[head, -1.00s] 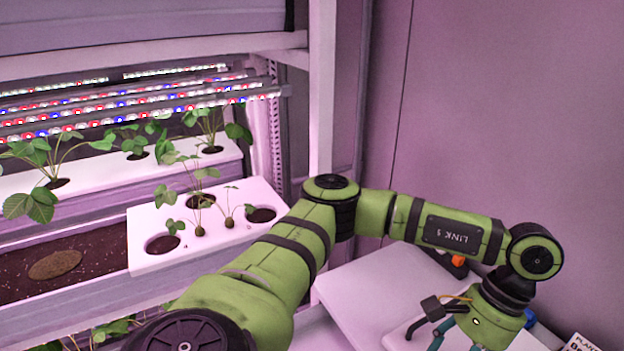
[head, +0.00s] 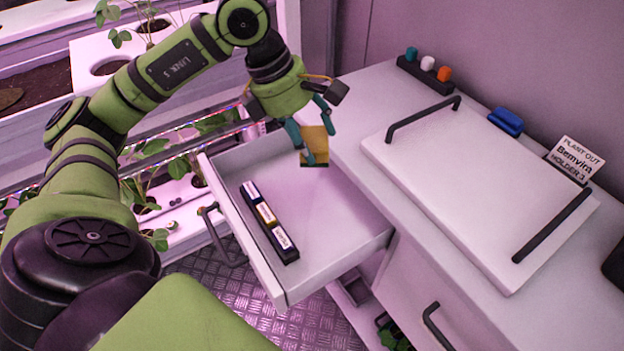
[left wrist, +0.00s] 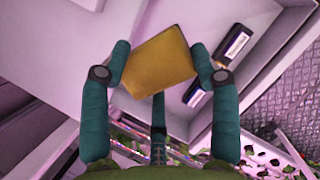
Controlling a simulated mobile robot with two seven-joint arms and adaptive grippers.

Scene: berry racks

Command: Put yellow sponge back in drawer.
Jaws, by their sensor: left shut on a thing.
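The yellow sponge (head: 314,144) is held between the teal fingers of my left gripper (head: 308,136), above the open drawer (head: 327,206). In the left wrist view the sponge (left wrist: 158,66) sits tilted between both fingertips of the gripper (left wrist: 160,75). The drawer is pulled out from the white cabinet, and its inner floor shows in the left wrist view (left wrist: 205,28). A dark divided holder with labelled items (head: 270,222) lies in the drawer along its front side. My right gripper is not in view.
A white board with two black handles (head: 480,180) lies on the counter. Behind it are a rack of coloured caps (head: 428,70), a blue object (head: 505,121) and a sign card (head: 577,157). Plant racks (head: 100,60) stand at the left. The drawer's middle is clear.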

